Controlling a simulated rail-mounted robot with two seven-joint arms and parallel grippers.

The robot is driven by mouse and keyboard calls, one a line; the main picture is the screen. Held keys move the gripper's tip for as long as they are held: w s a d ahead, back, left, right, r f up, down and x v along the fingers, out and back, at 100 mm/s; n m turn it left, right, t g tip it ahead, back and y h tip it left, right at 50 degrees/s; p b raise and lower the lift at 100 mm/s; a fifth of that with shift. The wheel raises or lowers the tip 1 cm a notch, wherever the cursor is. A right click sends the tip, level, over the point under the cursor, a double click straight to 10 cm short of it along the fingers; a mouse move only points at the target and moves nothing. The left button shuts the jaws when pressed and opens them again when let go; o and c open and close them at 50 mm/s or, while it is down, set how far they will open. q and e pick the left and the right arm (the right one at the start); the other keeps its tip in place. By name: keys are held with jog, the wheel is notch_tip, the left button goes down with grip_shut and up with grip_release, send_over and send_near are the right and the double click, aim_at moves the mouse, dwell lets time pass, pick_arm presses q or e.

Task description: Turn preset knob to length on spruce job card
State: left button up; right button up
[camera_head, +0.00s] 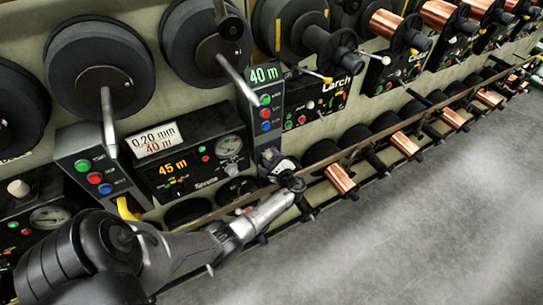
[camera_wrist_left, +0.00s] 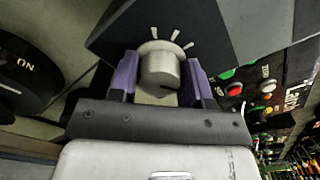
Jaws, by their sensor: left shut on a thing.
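A grey round preset knob (camera_wrist_left: 160,70) with white tick marks around it sits on a dark grey panel in the left wrist view. My left gripper (camera_wrist_left: 160,80) has its purple fingers on either side of the knob, shut on it. In the head view my left gripper (camera_head: 272,160) is at the right of the Spruce panel (camera_head: 195,160) and hides the knob. The job card (camera_head: 158,140) above the Spruce panel reads 0.20 mm, 40 m. The Spruce display (camera_head: 172,168) reads 45 m in orange. My right gripper is not in view.
A tall grey box (camera_head: 265,105) with coloured buttons and a green 40 m display (camera_head: 264,74) stands between the Spruce and Larch panels (camera_head: 318,104). Black spools (camera_head: 100,68) hang above. A rail (camera_head: 370,145) runs along the front below. The floor (camera_head: 430,220) is clear.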

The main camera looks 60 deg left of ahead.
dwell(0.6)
pick_arm(q)
jog(key=o, duration=0.9)
jog(key=shift+d, duration=0.1)
jog(key=shift+d, duration=0.3)
jog(key=shift+s+d+p, duration=0.15)
jog(key=shift+d+p, duration=0.55)
jog(key=shift+d, duration=5.85)
